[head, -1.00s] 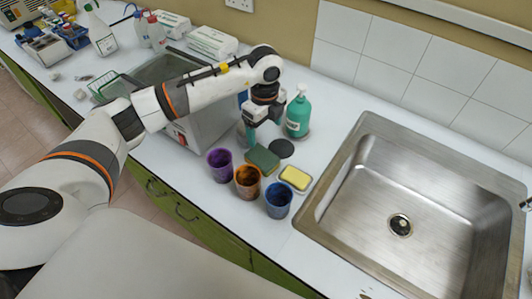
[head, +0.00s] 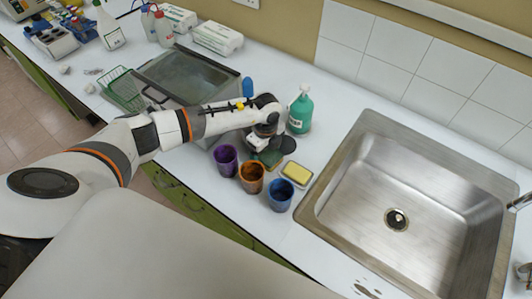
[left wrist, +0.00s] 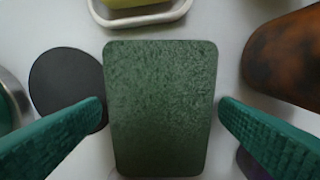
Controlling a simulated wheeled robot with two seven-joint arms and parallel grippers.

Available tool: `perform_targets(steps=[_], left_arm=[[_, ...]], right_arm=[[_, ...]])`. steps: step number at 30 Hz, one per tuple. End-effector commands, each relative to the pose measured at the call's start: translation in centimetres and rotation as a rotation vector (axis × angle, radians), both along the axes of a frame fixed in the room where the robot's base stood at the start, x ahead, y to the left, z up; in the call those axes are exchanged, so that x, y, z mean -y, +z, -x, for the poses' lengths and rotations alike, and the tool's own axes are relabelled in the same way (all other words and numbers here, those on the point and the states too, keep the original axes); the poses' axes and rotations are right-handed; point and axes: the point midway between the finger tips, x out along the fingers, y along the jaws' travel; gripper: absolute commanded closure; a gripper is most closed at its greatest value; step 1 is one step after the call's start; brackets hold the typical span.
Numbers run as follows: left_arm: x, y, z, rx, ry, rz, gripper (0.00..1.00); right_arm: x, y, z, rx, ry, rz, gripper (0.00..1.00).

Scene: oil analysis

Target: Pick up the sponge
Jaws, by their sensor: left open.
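A dark green sponge (left wrist: 160,75) fills the middle of the left wrist view, lying on the white counter. In the head view the green sponge (head: 271,159) is partly hidden by my left gripper (head: 260,149). That gripper is open and empty, low over the sponge. In the left wrist view its teal fingers (left wrist: 161,105) stand one on each side of the sponge, with small gaps. A yellow sponge (head: 296,172) sits in a pale dish (left wrist: 140,18) close by.
Purple (head: 226,161), orange-brown (head: 251,177) and blue (head: 280,196) cups stand in front of the sponges. A black disc (left wrist: 66,88) lies beside the green sponge. A green pump bottle (head: 300,112) stands behind, and a steel sink (head: 350,130) is at right.

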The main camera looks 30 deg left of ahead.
Motion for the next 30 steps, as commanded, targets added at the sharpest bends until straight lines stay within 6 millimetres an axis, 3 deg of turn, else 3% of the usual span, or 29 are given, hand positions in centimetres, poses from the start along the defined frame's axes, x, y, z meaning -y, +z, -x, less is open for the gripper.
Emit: perform_targets(steps=[4,12,13,23,30], left_arm=[[0.0,0.0,0.0,0.0,0.0,0.0,0.17],[0.0,0.0,0.0,0.0,0.0,0.0,0.61],[0.0,0.0,0.0,0.0,0.0,0.0,0.63],[0.0,0.2,0.0,0.001,0.0,0.0,0.63],[0.0,3.7,-0.2,0.006,-0.001,0.002,0.63]], right_arm=[[-0.1,-0.1,0.1,-0.001,0.0,-0.001,0.64],[-0.1,-0.1,0.3,-0.004,0.0,-0.001,0.64],[-0.1,-0.1,0.3,-0.005,0.0,-0.002,0.64],[-0.1,-0.2,0.4,-0.006,0.0,-0.002,0.64],[-0.1,-1.4,0.4,-0.006,0.0,-0.002,0.64]])
